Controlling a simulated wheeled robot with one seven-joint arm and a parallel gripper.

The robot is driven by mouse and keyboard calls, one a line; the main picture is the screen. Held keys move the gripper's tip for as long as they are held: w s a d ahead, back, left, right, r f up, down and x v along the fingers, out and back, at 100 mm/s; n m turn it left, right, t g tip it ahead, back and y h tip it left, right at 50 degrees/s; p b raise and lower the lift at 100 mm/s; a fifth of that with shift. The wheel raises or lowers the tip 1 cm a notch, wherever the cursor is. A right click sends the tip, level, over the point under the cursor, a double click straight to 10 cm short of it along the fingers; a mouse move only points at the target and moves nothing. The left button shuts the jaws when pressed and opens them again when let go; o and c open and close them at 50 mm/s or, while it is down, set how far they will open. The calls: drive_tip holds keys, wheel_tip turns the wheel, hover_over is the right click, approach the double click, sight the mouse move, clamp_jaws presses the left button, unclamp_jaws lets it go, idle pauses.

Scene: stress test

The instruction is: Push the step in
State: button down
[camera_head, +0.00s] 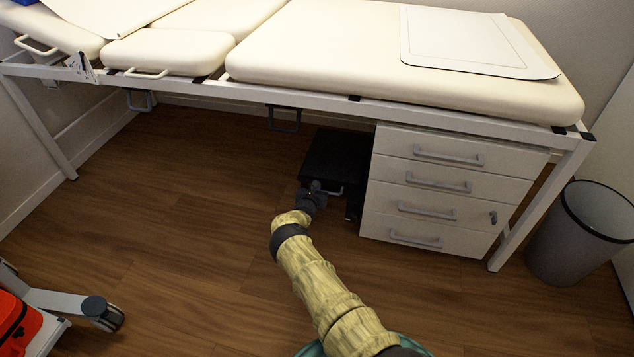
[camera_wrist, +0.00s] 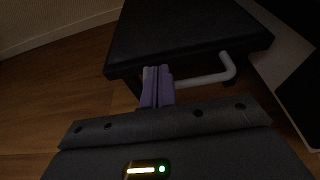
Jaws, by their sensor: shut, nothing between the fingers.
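The step (camera_head: 337,155) is a low black block under the exam table, just left of the white drawer unit. In the wrist view its dark top (camera_wrist: 185,30) fills the upper middle, with a grey bar handle (camera_wrist: 210,77) on its near side. My gripper (camera_head: 315,188) is at the step's near edge, by the handle's left part. In the wrist view the purple fingers (camera_wrist: 157,75) are closed together, with tips at the step's front edge. I cannot tell whether they touch it. The step's far end lies in shadow under the table.
The white drawer unit (camera_head: 448,187) stands close to the step's right side. The exam table (camera_head: 250,90) spans above it. A grey bin (camera_head: 585,235) is at the right. A wheeled cart base (camera_head: 75,303) is at lower left. The wooden floor (camera_head: 180,220) left of the step is clear.

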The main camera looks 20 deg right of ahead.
drive_tip(key=p+v, duration=0.6)
drive_tip(key=shift+s+p, duration=0.35)
drive_tip(key=shift+s, duration=0.15)
drive_tip(key=shift+d+r, duration=0.1)
